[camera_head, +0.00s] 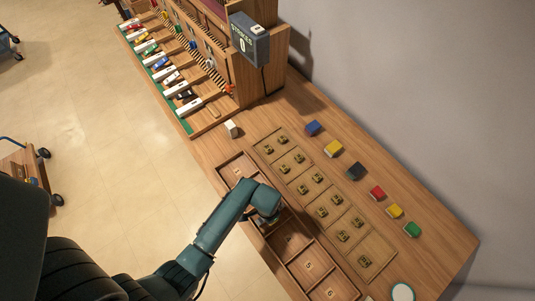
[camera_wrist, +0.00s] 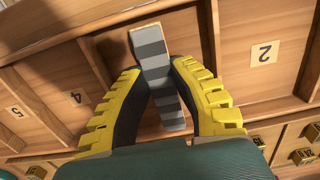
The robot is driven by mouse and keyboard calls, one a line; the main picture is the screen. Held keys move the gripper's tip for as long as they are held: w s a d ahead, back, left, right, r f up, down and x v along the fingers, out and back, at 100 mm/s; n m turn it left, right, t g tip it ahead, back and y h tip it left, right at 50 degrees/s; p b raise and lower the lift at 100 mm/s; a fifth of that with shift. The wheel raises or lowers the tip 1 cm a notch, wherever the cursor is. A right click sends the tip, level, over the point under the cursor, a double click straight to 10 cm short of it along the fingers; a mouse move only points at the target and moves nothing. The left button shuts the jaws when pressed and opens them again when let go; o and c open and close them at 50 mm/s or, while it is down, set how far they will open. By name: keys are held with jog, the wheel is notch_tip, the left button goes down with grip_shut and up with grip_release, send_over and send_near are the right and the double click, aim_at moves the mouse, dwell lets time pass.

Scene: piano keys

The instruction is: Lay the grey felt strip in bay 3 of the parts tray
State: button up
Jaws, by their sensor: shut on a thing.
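My gripper (camera_wrist: 156,70) has its two yellow-and-black fingers closed on the grey felt strip (camera_wrist: 153,47), which has lighter and darker grey bands and a tan far end. In the wrist view the strip juts past the fingertips over the bay between labels 2 (camera_wrist: 265,53) and 4 (camera_wrist: 75,98). I cannot tell whether it touches the tray floor. In the head view my gripper (camera_head: 266,216) is over the middle of the wooden parts tray (camera_head: 271,256); the strip and bay 3's label are hidden there.
A wooden board (camera_head: 378,248) with several small brass-coloured pieces lies right of the tray. Several coloured blocks (camera_head: 355,171) stand beyond it. A white block (camera_head: 231,129) is near the tray's top end. The keyboard unit with its counter box (camera_head: 248,40) stands at the back.

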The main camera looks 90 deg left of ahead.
jog(key=shift+f, duration=0.45)
jog(key=shift+f, duration=0.1)
jog(key=o, duration=0.8)
jog(key=shift+c, duration=0.2)
notch_tip(320, 180, up, 12)
jog(key=p, duration=0.2)
jog(key=shift+w, duration=0.1)
